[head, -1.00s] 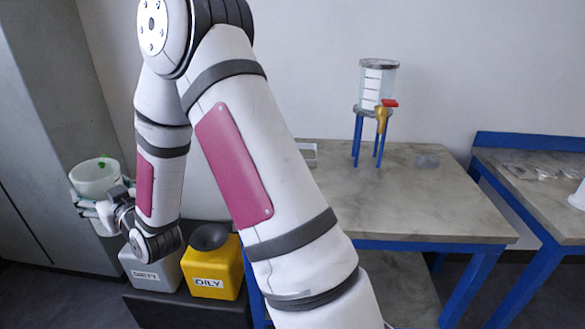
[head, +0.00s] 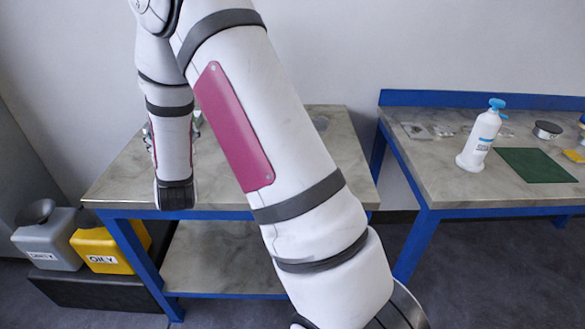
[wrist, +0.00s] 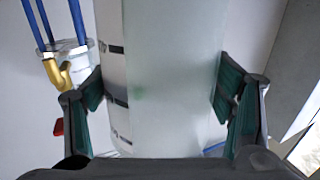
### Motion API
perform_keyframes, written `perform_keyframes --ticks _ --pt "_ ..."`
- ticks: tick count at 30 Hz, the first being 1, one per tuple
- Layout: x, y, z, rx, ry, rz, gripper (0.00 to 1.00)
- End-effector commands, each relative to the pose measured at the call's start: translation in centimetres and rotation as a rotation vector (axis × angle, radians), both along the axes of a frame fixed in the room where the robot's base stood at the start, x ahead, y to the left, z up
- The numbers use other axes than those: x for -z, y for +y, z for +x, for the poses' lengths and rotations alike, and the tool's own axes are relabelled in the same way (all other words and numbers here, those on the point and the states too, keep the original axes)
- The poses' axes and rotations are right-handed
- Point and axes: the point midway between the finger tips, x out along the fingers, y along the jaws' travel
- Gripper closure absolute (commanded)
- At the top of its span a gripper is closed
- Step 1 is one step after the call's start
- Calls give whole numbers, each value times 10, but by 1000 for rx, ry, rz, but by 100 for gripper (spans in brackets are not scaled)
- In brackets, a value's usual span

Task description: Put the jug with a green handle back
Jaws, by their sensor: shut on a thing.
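In the wrist view a frosted, translucent jug (wrist: 175,70) fills the middle between the two fingers of my gripper (wrist: 162,92). The dark green pads press on its two sides, so my gripper is shut on it. A faint green spot shows through its wall; the handle itself is not clear. In the head view my arm hides the jug and most of my gripper, which is over the left part of the middle table (head: 120,188).
The dispenser with a brass tap (wrist: 62,72) and blue legs is close by in the wrist view, hidden in the head view. A grey canister (head: 48,240) and a yellow canister (head: 103,250) stand lower left. The right table (head: 440,178) holds a white bottle (head: 480,140) and a green mat (head: 537,165).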

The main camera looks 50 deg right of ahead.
Motion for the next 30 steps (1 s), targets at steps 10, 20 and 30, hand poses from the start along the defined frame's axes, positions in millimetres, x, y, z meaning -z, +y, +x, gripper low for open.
perform_keyframes --ticks 10,20,30 --pt "6 -108 -75 623 27 18 83" --pt "13 -137 -174 1150 50 49 83" --pt "20 -142 -211 1344 55 65 83"
